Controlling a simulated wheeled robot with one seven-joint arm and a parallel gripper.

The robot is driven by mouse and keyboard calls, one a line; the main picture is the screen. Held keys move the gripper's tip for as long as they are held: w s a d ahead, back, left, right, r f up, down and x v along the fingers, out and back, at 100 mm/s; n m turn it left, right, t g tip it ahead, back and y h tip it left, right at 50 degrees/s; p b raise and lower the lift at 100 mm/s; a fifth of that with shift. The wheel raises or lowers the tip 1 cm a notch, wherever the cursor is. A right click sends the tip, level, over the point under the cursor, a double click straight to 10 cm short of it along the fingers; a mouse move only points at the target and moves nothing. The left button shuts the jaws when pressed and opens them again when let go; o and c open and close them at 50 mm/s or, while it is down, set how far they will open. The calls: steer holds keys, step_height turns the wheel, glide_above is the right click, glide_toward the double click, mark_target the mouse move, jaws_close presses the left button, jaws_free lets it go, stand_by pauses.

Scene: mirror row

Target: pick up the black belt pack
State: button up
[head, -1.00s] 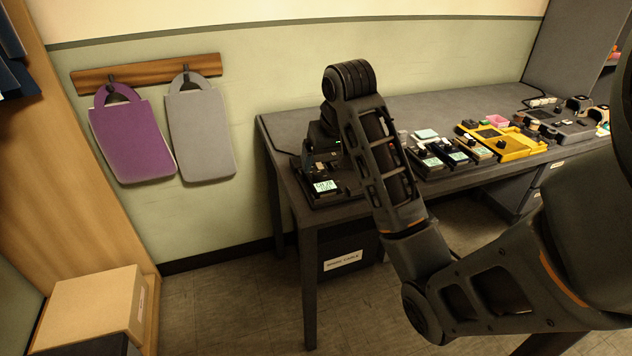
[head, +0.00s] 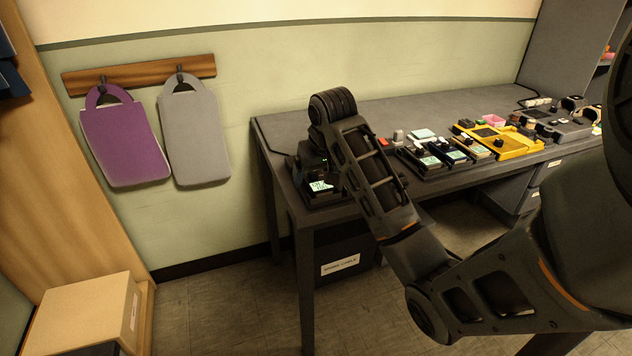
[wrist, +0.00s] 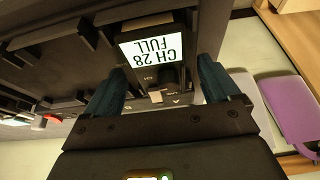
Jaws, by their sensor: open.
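The black belt pack (head: 318,198) stands at the left end of the desk in the head view, its lit screen facing out; my gripper and wrist partly cover it. In the wrist view, the black belt pack (wrist: 146,28) has a white screen reading "CH 28 FULL", upside down. My gripper (wrist: 158,84) is open, with one teal finger on each side of the pack's lower part. I cannot tell whether the fingers touch it. In the head view my gripper (head: 312,160) is low over the pack, mostly hidden by my wrist.
Several other packs with screens (head: 428,160) stand in a row right of my arm, beside a yellow unit (head: 515,148). The desk (head: 300,112) is clear along its back. Purple (head: 122,142) and grey (head: 195,135) bags hang on the wall at left.

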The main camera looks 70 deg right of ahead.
steer(key=shift+c, duration=0.3)
steer(key=c, duration=1.2)
steer(key=shift+r, duration=0.1)
